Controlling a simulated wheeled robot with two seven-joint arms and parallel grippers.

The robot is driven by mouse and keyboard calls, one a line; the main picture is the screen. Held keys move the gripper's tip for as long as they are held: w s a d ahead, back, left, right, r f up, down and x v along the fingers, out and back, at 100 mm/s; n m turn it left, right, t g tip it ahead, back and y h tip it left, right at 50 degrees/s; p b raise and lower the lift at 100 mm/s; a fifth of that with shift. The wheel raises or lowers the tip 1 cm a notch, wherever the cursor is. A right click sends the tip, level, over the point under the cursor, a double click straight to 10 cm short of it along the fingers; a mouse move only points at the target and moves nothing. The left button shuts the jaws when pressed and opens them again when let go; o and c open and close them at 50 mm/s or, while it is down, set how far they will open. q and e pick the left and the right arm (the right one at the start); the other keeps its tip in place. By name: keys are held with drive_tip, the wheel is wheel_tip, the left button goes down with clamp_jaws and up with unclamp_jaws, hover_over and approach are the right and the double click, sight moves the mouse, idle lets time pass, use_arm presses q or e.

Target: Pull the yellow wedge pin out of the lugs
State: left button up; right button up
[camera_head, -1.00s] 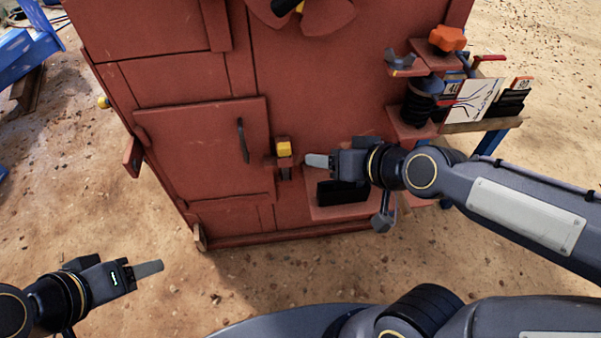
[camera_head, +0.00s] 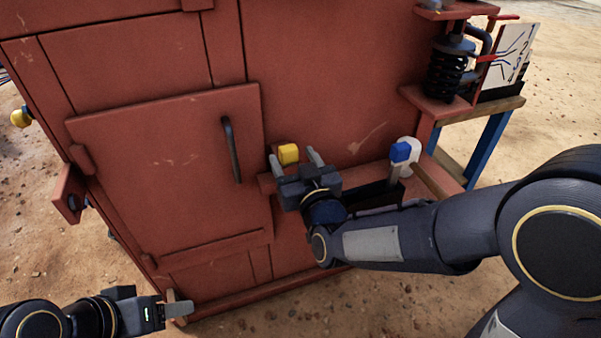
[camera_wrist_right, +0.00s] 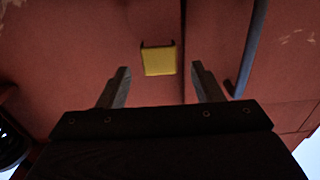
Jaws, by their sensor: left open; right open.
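The yellow wedge pin (camera_head: 289,154) shows its head at the lugs on the red housing, just right of the door handle. It also shows in the right wrist view (camera_wrist_right: 159,58), ahead of the fingertips and between their lines. My right gripper (camera_head: 294,160) is open, with its fingers on either side of the pin's head in the head view; I cannot tell whether they touch it. In the right wrist view the open fingers (camera_wrist_right: 162,68) look empty. The lugs are mostly hidden behind my gripper. My left gripper (camera_head: 190,309) is open and empty, low at the left.
A red door (camera_head: 170,170) with a dark vertical handle (camera_head: 231,148) is left of the pin. A blue-and-white part (camera_head: 402,152) stands on a red ledge to the right. A side table (camera_head: 485,115) with a white sign (camera_head: 513,55) is farther right.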

sight(286, 147)
drive_tip(key=b+x, duration=0.1)
drive_tip(key=x, duration=0.4)
drive_tip(key=shift+w+a, duration=0.15)
drive_tip(key=shift+w, duration=0.15)
drive_tip(key=shift+c, duration=0.3)
clamp_jaws()
drive_tip(key=shift+r+p, duration=6.5)
drive_tip(key=shift+r, duration=1.8)
drive_tip(key=p+v, duration=0.2)
drive_tip(key=v, duration=1)
drive_tip(key=shift+r+p, duration=0.3)
drive_tip(key=shift+r, duration=0.2)
